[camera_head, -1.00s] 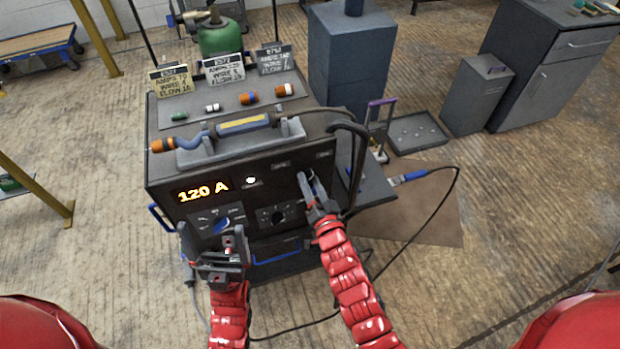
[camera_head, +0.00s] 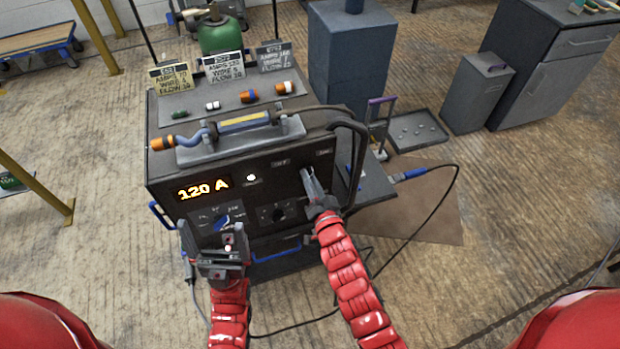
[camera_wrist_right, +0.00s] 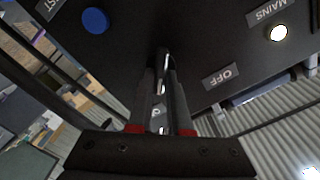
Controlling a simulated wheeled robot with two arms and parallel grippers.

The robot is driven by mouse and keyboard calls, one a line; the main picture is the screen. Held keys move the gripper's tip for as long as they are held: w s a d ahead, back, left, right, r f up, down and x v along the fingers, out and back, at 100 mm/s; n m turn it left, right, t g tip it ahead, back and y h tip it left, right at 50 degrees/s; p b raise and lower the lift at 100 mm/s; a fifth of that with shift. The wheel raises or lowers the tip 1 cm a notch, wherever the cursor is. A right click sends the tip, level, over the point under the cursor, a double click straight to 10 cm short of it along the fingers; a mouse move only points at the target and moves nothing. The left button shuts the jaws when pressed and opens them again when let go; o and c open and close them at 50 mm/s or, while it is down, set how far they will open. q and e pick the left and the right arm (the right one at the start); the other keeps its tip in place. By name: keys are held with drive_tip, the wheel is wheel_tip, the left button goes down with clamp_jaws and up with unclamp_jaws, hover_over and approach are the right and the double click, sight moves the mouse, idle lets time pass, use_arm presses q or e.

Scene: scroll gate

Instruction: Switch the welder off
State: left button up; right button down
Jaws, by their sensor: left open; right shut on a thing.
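The welder (camera_head: 268,172) is a dark box with a lit display (camera_head: 203,188) reading 120 A. Its round white lamp (camera_head: 251,178) is lit; in the right wrist view the lit lamp (camera_wrist_right: 277,32) is labelled MAINS. My right gripper (camera_head: 306,176) is at the upper right of the front panel. It is shut on a metallic switch lever (camera_wrist_right: 165,61) beside the OFF label (camera_wrist_right: 221,76); the fingers hide most of the lever. My left gripper (camera_head: 212,241) is open and empty in front of the panel's lower left, near the blue-marked dial (camera_head: 221,221).
A torch (camera_head: 243,123) lies in a holder on the welder's top, behind it several small coloured parts and three cards. A dark dial (camera_head: 279,214) sits between my grippers. A black cable (camera_head: 452,195) loops over the floor at right.

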drive_tip(key=shift+s+a+n+b, duration=0.1)
drive_tip(key=shift+a+n+b, duration=0.05)
drive_tip(key=shift+n+b, duration=2.1)
drive_tip(key=shift+a+n+b, duration=0.2)
drive_tip(key=shift+n+b, duration=1.25)
drive_tip(key=shift+n, duration=1.55)
drive_tip(key=shift+s+a+n+b, duration=0.1)
drive_tip(key=shift+a+n+b, duration=0.05)
drive_tip(key=shift+n+b, duration=2.1)
drive_tip(key=shift+n+p, duration=0.35)
drive_tip(key=shift+n, duration=0.25)
drive_tip(key=c, duration=0.8)
unclamp_jaws()
drive_tip(key=shift+c, duration=0.2)
